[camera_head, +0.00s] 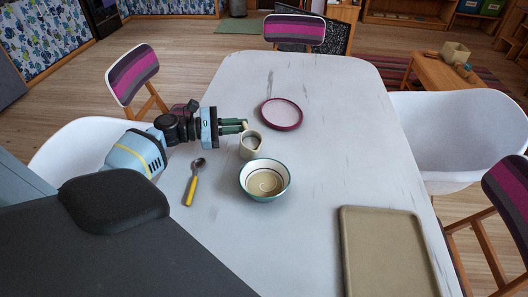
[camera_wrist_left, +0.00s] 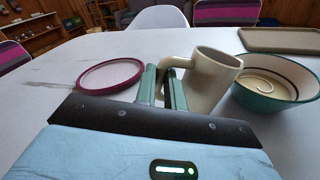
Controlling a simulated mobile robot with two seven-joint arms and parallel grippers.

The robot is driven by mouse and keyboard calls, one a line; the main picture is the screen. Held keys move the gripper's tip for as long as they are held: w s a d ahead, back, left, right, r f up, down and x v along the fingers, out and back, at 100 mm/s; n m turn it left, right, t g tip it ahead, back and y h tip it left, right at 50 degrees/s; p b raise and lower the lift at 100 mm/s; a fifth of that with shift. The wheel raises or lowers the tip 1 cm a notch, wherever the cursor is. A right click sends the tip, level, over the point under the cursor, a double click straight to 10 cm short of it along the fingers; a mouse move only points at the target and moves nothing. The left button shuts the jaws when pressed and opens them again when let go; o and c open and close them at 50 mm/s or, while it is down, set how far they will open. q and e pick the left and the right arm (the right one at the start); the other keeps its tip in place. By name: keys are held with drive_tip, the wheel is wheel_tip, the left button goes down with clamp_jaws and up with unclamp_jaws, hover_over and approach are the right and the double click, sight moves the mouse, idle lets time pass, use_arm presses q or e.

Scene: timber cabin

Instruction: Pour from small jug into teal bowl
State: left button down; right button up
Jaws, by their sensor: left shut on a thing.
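The small jug (camera_head: 250,146) is a cream vessel with a handle, just behind the teal bowl on the table. The left wrist view shows the jug (camera_wrist_left: 211,82) close up, leaning slightly, with its handle between my left fingers. My left gripper (camera_head: 243,126) is shut on that handle; it also shows in the left wrist view (camera_wrist_left: 160,88). In the left wrist view the bowl (camera_wrist_left: 262,100) is right beside the jug. The jug's contents cannot be made out. My right gripper is not in view.
A pink-rimmed plate (camera_head: 281,114) lies behind the jug. A spoon with a yellow handle (camera_head: 191,189) lies left of the bowl. A beige tray (camera_head: 388,255) lies at the front right. Chairs surround the white table (camera_head: 325,150), whose right middle is clear.

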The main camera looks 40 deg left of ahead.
sight(243, 137)
use_arm(q)
drive_tip(key=shift+d+r, duration=0.2)
drive_tip(key=shift+r, duration=0.2)
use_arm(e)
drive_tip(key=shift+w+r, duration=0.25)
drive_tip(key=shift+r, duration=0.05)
use_arm(q)
drive_tip(key=shift+s+d+r+m+p, duration=0.25)
drive_tip(key=shift+r+m+p, duration=0.1)
drive_tip(key=shift+r+p, duration=0.1)
drive_tip(key=shift+s+d+r+m+p, duration=0.1)
drive_tip(key=shift+d+r+m+p, duration=0.15)
drive_tip(key=shift+r+m+p, duration=0.15)
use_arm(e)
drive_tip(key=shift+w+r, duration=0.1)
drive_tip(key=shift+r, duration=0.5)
use_arm(q)
drive_tip(key=shift+s+d+r, duration=0.1)
drive_tip(key=shift+d+r, duration=0.05)
drive_tip(key=shift+r, duration=0.15)
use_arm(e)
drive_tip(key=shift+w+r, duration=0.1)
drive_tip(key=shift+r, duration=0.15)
